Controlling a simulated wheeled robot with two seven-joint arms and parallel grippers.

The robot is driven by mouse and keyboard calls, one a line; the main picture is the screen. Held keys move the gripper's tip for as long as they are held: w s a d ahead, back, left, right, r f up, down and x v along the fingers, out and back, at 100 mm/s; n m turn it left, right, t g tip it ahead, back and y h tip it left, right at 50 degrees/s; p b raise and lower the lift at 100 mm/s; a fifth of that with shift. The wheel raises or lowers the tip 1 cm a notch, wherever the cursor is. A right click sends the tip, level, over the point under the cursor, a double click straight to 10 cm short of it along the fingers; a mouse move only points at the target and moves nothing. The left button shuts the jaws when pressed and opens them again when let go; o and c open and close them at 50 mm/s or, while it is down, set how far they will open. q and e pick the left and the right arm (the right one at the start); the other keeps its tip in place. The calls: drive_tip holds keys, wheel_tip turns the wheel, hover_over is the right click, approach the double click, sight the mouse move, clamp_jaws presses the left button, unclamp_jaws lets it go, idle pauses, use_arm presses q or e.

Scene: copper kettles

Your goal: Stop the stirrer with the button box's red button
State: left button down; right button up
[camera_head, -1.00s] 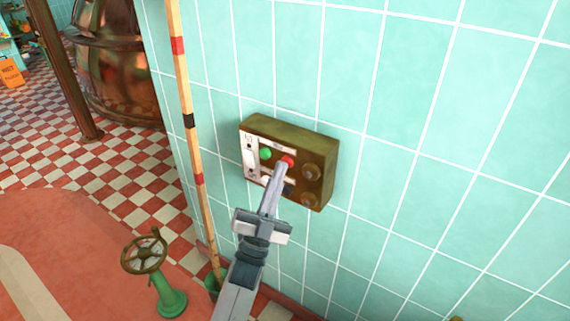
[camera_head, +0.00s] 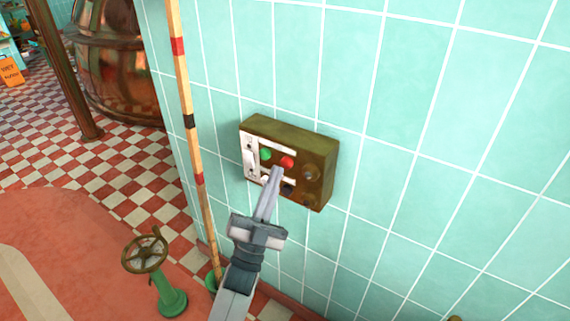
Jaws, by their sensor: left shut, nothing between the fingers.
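The button box (camera_head: 307,146) is a brownish-olive box fixed to the teal tiled wall. My left gripper (camera_head: 276,170) is shut and empty. Its tip appears just below and left of the red button, over the lower part of the box face. The stirrer is not recognisable in view. My right gripper is not in view.
A striped pole (camera_head: 190,121) stands against the wall left of the box. A green valve stand with a brown handwheel (camera_head: 145,250) is at the lower left. A copper kettle (camera_head: 112,70) stands at the back left. The wall right of the box is bare.

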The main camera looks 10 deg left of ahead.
use_arm(q)
drive_tip(key=shift+s+a+p, duration=0.25)
drive_tip(key=shift+s+a, duration=0.05)
drive_tip(key=shift+s, duration=0.5)
drive_tip(key=shift+s+a+p, duration=0.25)
drive_tip(key=shift+s+p, duration=0.05)
drive_tip(key=shift+s, duration=0.45)
drive_tip(key=shift+s+a+p, duration=0.25)
drive_tip(key=shift+s+a, duration=0.05)
drive_tip(key=shift+s, duration=0.5)
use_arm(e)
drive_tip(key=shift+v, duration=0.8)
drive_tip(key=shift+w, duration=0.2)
